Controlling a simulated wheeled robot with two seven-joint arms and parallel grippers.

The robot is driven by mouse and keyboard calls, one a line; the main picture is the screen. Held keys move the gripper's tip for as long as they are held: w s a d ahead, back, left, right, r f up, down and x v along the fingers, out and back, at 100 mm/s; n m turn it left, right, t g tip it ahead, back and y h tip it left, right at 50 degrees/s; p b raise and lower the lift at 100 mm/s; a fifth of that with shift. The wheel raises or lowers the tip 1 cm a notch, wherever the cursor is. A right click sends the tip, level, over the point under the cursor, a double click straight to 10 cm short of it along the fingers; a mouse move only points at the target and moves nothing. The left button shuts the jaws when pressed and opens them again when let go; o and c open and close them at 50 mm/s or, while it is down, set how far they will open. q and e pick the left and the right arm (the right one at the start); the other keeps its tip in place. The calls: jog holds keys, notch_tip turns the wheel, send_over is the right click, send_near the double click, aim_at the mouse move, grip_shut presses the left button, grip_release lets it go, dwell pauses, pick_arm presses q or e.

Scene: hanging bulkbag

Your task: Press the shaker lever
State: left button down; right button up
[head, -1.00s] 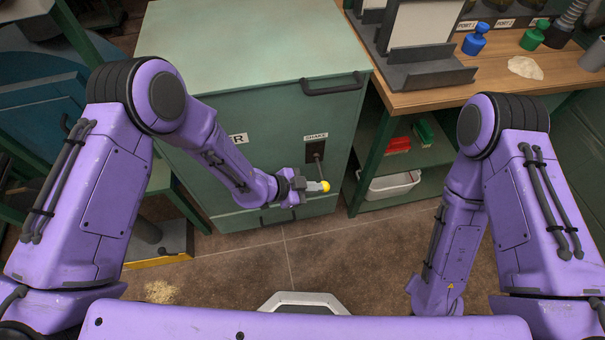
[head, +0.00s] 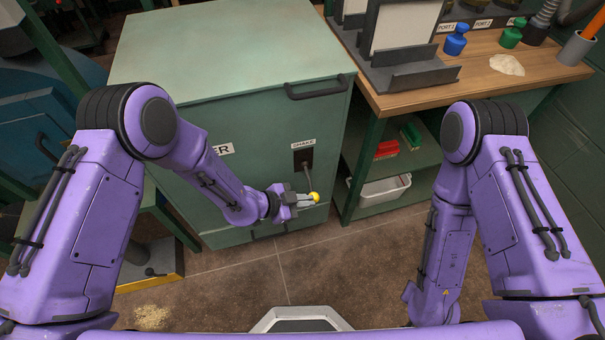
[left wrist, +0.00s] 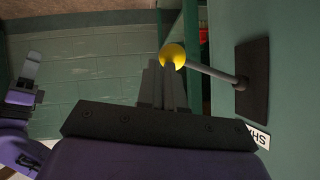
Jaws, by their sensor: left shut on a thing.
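The shaker lever is a grey rod with a yellow ball knob (head: 314,197), coming out of a dark plate (head: 303,160) under the SHAKE label on the front of the green cabinet (head: 262,140). My left gripper (head: 306,199) is at the knob, shut on it. In the left wrist view the yellow knob (left wrist: 173,55) sits at the fingertips, and the rod (left wrist: 212,74) runs right to its plate.
Some spilled grain (head: 152,317) lies on the floor, which is otherwise clear in front.

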pick_arm(q)
jog(key=shift+s+d, duration=0.15)
jog(key=shift+d, duration=0.2)
jog(key=s+a+r+p, duration=0.2)
jog(key=s+a+r, duration=0.5)
jog(key=a+r, duration=0.1)
jog(key=shift+p, duration=0.35)
pick_arm(e)
notch_tip(320, 180, up, 3)
jog(key=shift+s+f, duration=0.1)
jog(key=shift+f, duration=0.1)
grip_shut()
dwell(1.1)
